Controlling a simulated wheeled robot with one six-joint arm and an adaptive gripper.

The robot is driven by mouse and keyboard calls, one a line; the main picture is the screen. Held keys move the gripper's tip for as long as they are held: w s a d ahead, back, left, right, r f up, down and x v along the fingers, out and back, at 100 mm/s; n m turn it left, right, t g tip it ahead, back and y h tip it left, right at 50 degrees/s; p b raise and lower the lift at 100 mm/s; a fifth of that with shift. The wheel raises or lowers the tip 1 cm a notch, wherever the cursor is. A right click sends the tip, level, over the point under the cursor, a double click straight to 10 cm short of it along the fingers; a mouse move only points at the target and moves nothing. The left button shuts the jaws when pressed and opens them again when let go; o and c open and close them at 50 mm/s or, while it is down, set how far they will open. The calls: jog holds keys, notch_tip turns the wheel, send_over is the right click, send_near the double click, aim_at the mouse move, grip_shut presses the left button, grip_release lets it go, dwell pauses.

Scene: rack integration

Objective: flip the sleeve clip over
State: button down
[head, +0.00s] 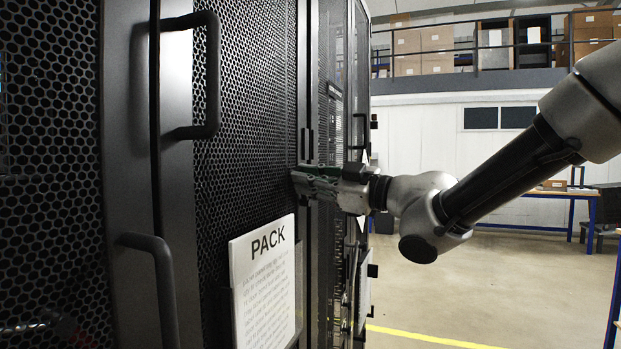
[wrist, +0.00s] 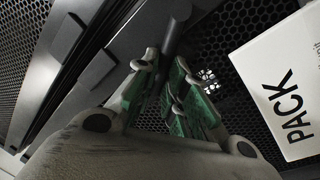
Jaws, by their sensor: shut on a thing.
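My gripper (head: 312,180) is at the front of a black rack, level with the seam between two mesh doors. In the wrist view its green-padded fingers (wrist: 165,70) close around a dark bar (wrist: 172,36), which looks like a door handle. Part of that bar is hidden between the fingers. I cannot make out a sleeve clip in either view.
A white PACK sign (head: 264,285) hangs on the near mesh door, below and left of my gripper. Black handles (head: 210,75) stick out from the doors at left. Open floor (head: 450,290) with a yellow line lies to the right, with a blue-legged table (head: 565,195) beyond.

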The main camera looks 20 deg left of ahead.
jog(key=shift+s+f+n, duration=0.25)
jog(key=shift+n, duration=0.35)
jog(key=c, duration=1.7)
grip_release()
jog(key=shift+c, duration=0.2)
jog(key=shift+d, duration=0.1)
jog(key=v, duration=1.2)
jog(key=shift+f, duration=0.15)
